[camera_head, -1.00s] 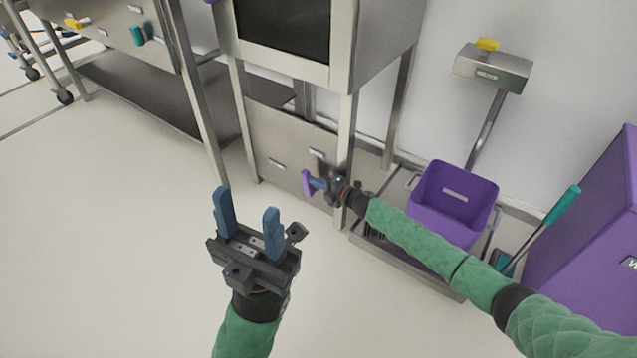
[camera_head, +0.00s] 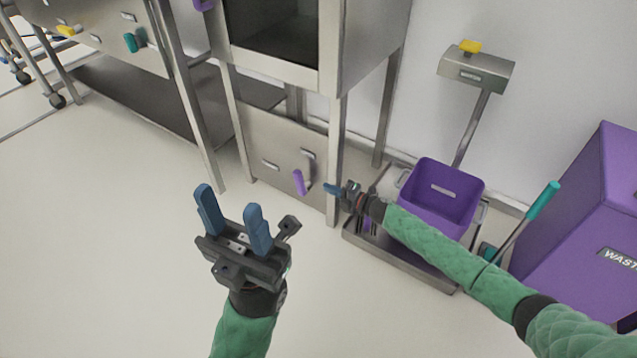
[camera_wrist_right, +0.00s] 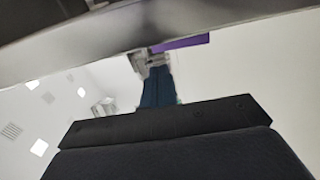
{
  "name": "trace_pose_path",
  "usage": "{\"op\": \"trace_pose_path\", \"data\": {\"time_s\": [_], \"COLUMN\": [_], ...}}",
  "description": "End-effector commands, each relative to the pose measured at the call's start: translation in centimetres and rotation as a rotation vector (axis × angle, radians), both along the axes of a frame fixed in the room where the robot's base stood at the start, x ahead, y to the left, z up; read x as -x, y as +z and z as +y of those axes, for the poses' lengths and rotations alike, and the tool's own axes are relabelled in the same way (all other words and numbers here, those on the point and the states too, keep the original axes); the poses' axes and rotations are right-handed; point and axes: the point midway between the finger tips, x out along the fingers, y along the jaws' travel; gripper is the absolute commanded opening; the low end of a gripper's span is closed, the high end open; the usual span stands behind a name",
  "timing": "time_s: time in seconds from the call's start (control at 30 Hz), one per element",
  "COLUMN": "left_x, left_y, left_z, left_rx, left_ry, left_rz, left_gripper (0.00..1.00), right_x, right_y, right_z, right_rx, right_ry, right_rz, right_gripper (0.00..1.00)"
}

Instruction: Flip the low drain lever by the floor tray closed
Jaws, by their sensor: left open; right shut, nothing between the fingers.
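The drain lever has a purple handle (camera_head: 299,182) that hangs down, slightly tilted, in front of the low steel panel (camera_head: 262,148). My right gripper (camera_head: 333,189) is shut and empty, just right of the handle with a small gap between them. Its blue fingers (camera_wrist_right: 157,88) show in the right wrist view, below a blurred metal edge. A purple patch there is too cropped to identify. The steel floor tray (camera_head: 440,278) lies to the right, partly hidden under my right arm. My left gripper (camera_head: 231,222) is open and empty, above the floor in the foreground.
A steel leg (camera_head: 335,150) stands close to my right gripper. A purple bin (camera_head: 440,190) is on the floor tray, below a scale head (camera_head: 478,70). A purple waste container (camera_head: 580,225) stands at the right.

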Motion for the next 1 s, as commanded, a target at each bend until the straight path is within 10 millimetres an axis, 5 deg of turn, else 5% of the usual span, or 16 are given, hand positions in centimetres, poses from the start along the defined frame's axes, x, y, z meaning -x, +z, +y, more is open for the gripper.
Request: {"op": "trace_pose_path", "data": {"time_s": [0.3,0.7,0.93,1.0], "left_x": [0.1,0.1,0.1,0.1], "left_y": [1.4,1.4,1.4,1.4], "left_z": [0.3,0.3,0.3,0.3], "left_rx": [0.018,0.025,0.026,0.026], "left_ry": [-0.006,-0.006,-0.007,-0.007], "left_rz": [-0.008,-0.007,-0.007,-0.006], "left_gripper": [0.45,0.45,0.0,0.0], "right_x": [2.3,2.6,2.9,3.5], "right_y": [0.9,1.0,1.2,2.0], "right_z": [-3.3,-3.7,-3.4,-2.7], "right_rx": [-0.001,-0.001,-0.039,-0.094], "right_ry": [0.0,0.0,0.016,0.05], "right_rz": [0.001,-0.001,0.037,0.07], "right_gripper": [0.0,0.0,0.0,0.0]}}
